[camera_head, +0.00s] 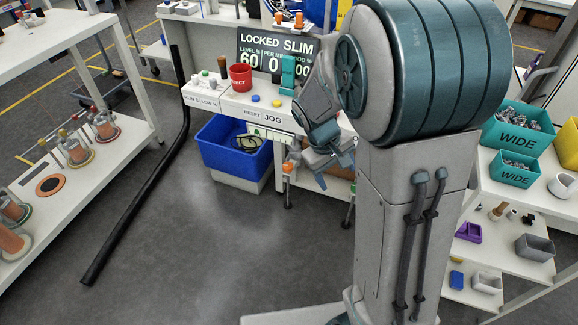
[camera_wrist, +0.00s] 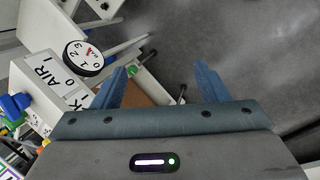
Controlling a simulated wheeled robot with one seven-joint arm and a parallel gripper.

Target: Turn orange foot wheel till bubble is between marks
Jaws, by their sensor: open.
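An orange foot wheel (camera_head: 287,168) sits on a dark leg foot under the front of the white machine table in the head view. A second orange part (camera_head: 305,143) shows farther back, partly behind my gripper. My gripper (camera_head: 334,172) is open and empty, pointing down, to the right of the front orange wheel and apart from it in the picture. Its two blue fingers also show spread in the wrist view (camera_wrist: 160,82), with grey floor and a brown panel beyond. No orange wheel is clear in the wrist view. I cannot make out the bubble or its marks.
The table carries a red mug (camera_head: 241,77) and a sign (camera_head: 277,52). A blue bin (camera_head: 232,148) stands left of the feet. A round dial (camera_wrist: 82,57) shows in the wrist view. A black bar (camera_head: 130,215) crosses the left floor; the middle floor is clear.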

